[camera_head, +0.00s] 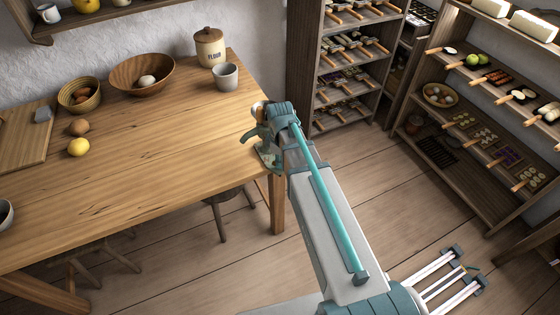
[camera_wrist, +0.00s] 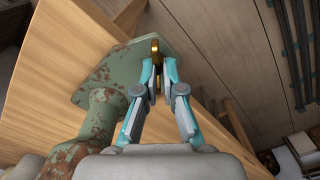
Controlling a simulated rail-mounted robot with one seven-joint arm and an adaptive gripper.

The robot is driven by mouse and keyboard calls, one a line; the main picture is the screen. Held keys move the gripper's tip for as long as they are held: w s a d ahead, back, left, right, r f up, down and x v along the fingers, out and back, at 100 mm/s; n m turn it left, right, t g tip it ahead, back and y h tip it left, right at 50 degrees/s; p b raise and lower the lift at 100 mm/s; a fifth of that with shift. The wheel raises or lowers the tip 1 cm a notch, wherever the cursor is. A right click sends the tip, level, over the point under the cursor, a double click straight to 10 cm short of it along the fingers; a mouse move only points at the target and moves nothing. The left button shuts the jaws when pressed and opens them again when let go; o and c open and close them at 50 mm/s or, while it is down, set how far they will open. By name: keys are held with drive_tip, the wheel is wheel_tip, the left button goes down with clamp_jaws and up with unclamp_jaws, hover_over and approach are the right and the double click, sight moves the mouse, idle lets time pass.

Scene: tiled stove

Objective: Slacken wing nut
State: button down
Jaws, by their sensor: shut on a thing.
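In the wrist view a brass-coloured wing nut (camera_wrist: 155,48) sits between the fingertips of my gripper (camera_wrist: 158,66). The teal fingers are shut on it from both sides, and they hide part of it. The nut lies against a green, rust-spotted metal fixture (camera_wrist: 95,88), which stands at the table edge. In the head view the fixture (camera_head: 268,157) is at the table's right corner, partly behind my arm. My gripper's fingertips and the nut's contact cannot be made out there.
The wooden table (camera_head: 170,165) holds a grey cup (camera_head: 225,77), a flour jar (camera_head: 210,46) and bowls, all left of my arm. A stool (camera_head: 228,205) stands under the table. Shelves of food (camera_head: 490,110) line the right side. Open floor lies between.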

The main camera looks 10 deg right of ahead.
drive_tip(key=shift+n, duration=1.6)
drive_tip(key=c, duration=1.3)
unclamp_jaws()
drive_tip(key=shift+m, duration=0.4)
